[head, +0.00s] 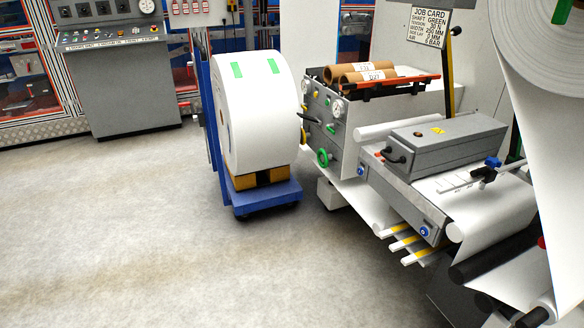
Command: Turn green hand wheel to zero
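The green hand wheel (323,157) is small and sits low on the front panel of the grey machine (348,135) right of centre. Its scale or pointer is too small to read from here. Other controls on that panel include a round white gauge (337,108) above the wheel and a small green part (330,128) between them. A job card (430,25) at the top right reads shaft green, tension 30 N, width 250 mm, side lay 0 mm, air 6 bar. Neither of my grippers shows in the head view.
A large white roll (262,110) stands on a blue trolley (268,200) just left of the panel. Cardboard cores (362,75) lie on top of the machine. A grey box unit (447,145) and paper web stand at right. A control console (118,80) is back left. The left floor is clear.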

